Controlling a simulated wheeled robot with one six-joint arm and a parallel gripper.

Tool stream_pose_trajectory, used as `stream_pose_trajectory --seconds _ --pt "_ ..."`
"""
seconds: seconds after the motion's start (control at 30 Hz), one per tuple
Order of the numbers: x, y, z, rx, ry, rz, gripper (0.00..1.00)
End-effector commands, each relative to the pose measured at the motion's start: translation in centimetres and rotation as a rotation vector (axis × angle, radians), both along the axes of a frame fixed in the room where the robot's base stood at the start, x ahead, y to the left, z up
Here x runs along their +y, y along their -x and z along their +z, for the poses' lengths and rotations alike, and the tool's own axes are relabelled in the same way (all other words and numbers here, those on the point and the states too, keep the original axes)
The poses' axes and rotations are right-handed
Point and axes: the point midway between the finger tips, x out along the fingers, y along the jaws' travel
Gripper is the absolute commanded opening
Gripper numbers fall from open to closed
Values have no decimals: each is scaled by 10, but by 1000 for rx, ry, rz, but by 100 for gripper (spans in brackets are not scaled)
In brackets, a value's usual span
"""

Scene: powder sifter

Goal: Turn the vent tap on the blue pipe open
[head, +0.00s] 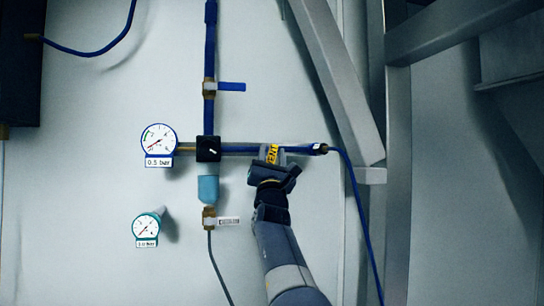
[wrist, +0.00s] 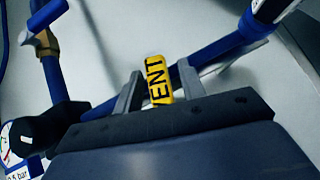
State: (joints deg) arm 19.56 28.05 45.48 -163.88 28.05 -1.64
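A yellow piece lettered VENT (head: 272,153) is on the horizontal blue pipe (head: 240,149), right of the dark square fitting. It also shows in the wrist view (wrist: 160,80), tilted, with the pipe (wrist: 222,46) running behind it. My gripper (head: 270,160) is at this piece from below. In the wrist view, one finger of my gripper (wrist: 159,88) stands on each side of the piece. Some gap shows at the left finger; contact at the right finger is unclear. The tap body behind the yellow piece is hidden.
A brass valve (head: 209,88) with a blue lever (head: 232,87) is on the vertical pipe. A lower valve has a white-tagged lever (head: 228,221). Gauges (head: 159,139) and (head: 146,227) hang at left. A grey metal frame (head: 340,75) stands close at right.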

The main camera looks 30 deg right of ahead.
Motion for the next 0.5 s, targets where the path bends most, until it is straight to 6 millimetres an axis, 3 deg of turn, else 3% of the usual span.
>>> stream_pose_trajectory --seconds 0.3,0.5 --pt "1 2 -1 -2 1 0 42" --pt "8 13 -16 -2 1 1 42"
